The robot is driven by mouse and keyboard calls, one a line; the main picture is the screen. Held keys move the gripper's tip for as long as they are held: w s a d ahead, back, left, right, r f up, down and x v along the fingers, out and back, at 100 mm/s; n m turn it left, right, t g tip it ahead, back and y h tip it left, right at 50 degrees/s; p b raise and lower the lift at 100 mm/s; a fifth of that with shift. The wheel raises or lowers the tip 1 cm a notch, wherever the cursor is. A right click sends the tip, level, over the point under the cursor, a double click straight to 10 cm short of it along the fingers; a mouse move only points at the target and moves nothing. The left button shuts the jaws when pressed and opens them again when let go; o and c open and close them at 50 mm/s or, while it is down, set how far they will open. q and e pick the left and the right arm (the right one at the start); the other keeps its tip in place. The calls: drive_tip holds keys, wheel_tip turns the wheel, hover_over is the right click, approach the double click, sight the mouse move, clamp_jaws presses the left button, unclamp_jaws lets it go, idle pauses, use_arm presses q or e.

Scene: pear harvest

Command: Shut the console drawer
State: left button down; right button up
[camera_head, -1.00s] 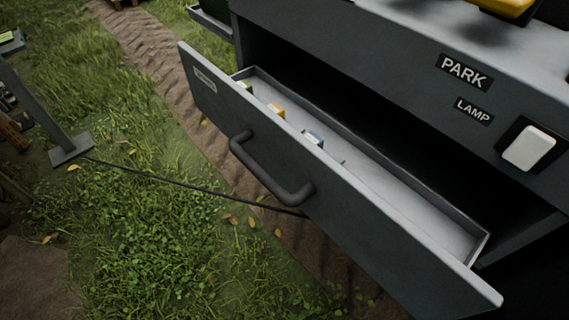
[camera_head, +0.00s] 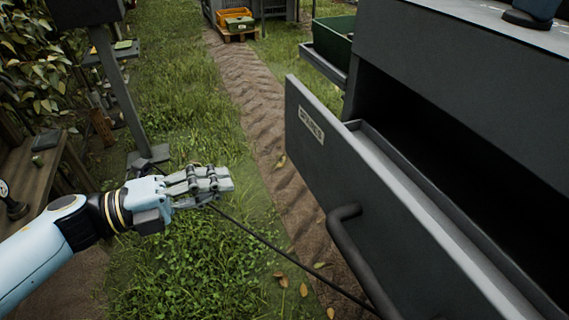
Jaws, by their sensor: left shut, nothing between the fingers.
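The dark grey console drawer (camera_head: 375,215) is pulled out of the console (camera_head: 435,50) on the right. Its front carries a small label (camera_head: 311,124) and a dark bar handle (camera_head: 352,250). The lower right part of the drawer runs out of the picture, and its contents are hidden from this angle. My left gripper (camera_head: 229,180) is shut and empty. It is over the grass, to the left of the drawer front and apart from it. My right gripper is not in view.
A black cable (camera_head: 280,251) runs from the post's foot at left toward the drawer. A wooden bench (camera_head: 40,165) stands at the left. A green bin (camera_head: 334,40) sits beside the console. An orange crate (camera_head: 234,14) is at the back.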

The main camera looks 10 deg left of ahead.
sight(312, 157)
use_arm(q)
drive_tip(key=x, duration=1.3)
drive_tip(key=shift+r, duration=0.15)
drive_tip(key=shift+w+d, duration=0.25)
drive_tip(key=shift+d, duration=0.15)
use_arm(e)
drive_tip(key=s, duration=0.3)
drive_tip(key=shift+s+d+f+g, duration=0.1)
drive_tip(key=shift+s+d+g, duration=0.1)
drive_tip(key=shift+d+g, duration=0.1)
use_arm(q)
drive_tip(key=shift+w+d, duration=0.1)
drive_tip(key=shift+w, duration=0.05)
